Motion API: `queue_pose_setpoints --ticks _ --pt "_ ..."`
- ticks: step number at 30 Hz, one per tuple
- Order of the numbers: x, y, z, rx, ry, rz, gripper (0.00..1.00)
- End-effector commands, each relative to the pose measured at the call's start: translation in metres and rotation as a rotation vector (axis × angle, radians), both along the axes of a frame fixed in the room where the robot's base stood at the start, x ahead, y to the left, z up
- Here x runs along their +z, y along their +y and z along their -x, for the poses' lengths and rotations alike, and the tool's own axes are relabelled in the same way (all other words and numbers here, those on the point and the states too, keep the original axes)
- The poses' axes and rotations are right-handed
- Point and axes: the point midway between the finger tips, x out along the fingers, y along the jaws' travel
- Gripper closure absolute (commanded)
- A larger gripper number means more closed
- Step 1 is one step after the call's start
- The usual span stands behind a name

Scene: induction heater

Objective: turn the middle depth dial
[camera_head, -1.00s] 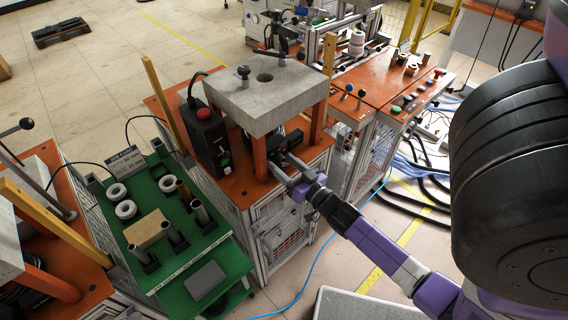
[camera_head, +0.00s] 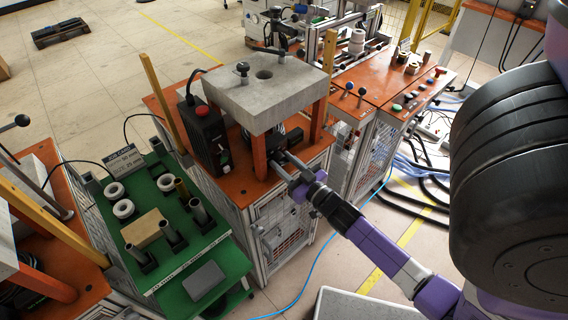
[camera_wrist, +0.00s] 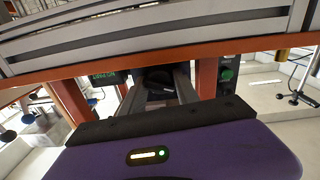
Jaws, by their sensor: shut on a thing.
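The middle depth dial (camera_wrist: 158,88) shows in the wrist view as a dark part between my two fingers; its markings are not readable. It sits on a dark unit (camera_head: 292,135) under the thick grey slab of the centre station. My gripper (camera_head: 279,158) reaches in from the front right, low under the slab's front edge. In the wrist view my gripper (camera_wrist: 160,92) has a finger on each side of the dark part and is shut on it. In the head view the fingers and slab legs hide the dial.
The grey slab (camera_head: 263,88) stands on orange legs (camera_head: 259,157) close beside my gripper. A black box with a red button (camera_head: 203,110) stands left of it. A green table (camera_head: 190,262) with rings and cylinders is at left.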

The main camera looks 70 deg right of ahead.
Motion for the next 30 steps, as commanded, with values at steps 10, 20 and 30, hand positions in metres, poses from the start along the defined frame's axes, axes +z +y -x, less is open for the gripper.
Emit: queue_pose_setpoints --ticks 10,20,30 --pt "0.0 0.001 -0.001 0.003 -0.001 0.0 0.43" --pt "-0.002 0.005 0.007 0.002 0.002 -0.001 0.43" --pt "-0.003 0.035 0.051 0.001 0.001 -0.002 0.43"
